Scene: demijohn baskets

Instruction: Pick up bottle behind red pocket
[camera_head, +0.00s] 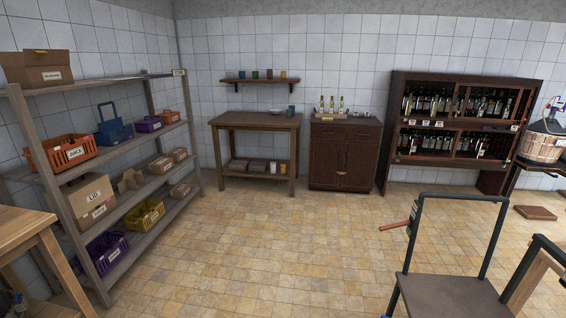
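Many dark bottles (425,104) stand in the compartments of a dark wooden rack (397,83) against the back wall at the right. More bottles (478,146) are in its lower row. Small pale tags and reddish spots show along its shelf edges, too small to make out. I cannot tell a red pocket or which bottle is behind it. Several light bottles (331,104) stand on a dark cabinet (343,150) left of the rack. Neither of my grippers is in view.
A dark-framed cart (447,297) stands close at the lower right. A shelf unit (87,181) with boxes and baskets lines the left wall. A wooden table (255,120) stands at the back. A demijohn basket (540,147) is at the far right. The middle floor is clear.

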